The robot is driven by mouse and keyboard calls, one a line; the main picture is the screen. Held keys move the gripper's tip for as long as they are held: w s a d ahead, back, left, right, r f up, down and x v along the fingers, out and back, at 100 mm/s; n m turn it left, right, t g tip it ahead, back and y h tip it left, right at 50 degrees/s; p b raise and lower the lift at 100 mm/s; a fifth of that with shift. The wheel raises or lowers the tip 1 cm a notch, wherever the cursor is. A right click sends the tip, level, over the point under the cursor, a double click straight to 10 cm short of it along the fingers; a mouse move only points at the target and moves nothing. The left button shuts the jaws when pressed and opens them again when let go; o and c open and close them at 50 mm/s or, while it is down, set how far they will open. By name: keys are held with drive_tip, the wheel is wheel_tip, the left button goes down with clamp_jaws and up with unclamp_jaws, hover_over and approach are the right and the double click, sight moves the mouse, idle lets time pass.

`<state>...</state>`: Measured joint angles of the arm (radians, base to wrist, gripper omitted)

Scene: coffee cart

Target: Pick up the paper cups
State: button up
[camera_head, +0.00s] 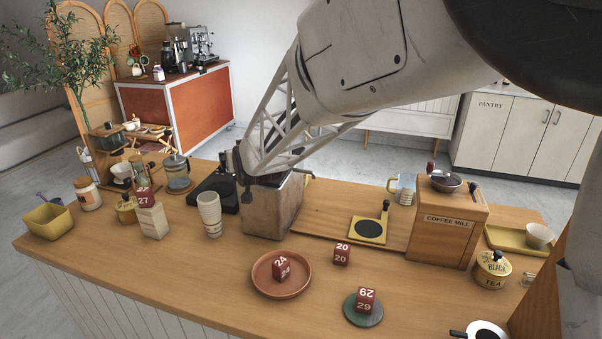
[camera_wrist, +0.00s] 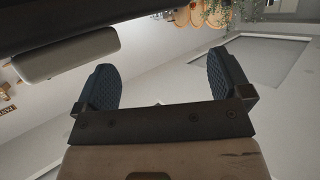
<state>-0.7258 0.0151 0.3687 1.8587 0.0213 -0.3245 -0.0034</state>
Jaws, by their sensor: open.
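The paper cups (camera_head: 210,214) stand as a pale, upright, ribbed-looking stack on the wooden counter, left of centre in the head view. My gripper (camera_head: 238,172) is above the counter, just right of and behind the stack, near the upper left of a metal box. It is apart from the cups. In the wrist view my gripper (camera_wrist: 162,78) shows two dark textured fingers spread wide with nothing between them. The cups do not show in the wrist view.
The worn metal box (camera_head: 268,208) stands close right of the cups. A black scale (camera_head: 216,190) lies behind. The counter (camera_head: 190,270) in front of the cups is clear.

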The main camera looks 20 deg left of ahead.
drive_tip(key=n+y, duration=0.1)
drive_tip(key=y, duration=0.1)
hover_over(210, 204)
drive_tip(key=w+a, duration=0.3)
drive_tip(key=w, duration=0.1)
drive_tip(key=f, duration=0.3)
drive_tip(key=shift+w+a, duration=0.15)
drive_tip(key=shift+a, duration=0.05)
drive_tip(key=s+d+f+h, duration=0.1)
drive_tip(key=s+d+f, duration=0.3)
drive_tip(key=s+f, duration=0.1)
drive_tip(key=s+d+f+m+h, duration=0.1)
drive_tip(key=s+d+f, duration=0.1)
drive_tip(key=f, duration=0.1)
drive_tip(key=shift+s+f+h, duration=0.15)
drive_tip(key=shift+h, duration=0.15)
drive_tip(key=shift+x, duration=1.3)
drive_tip(key=shift+x, duration=2.6)
drive_tip(key=shift+s+f, duration=0.1)
drive_tip(key=shift+f, duration=0.05)
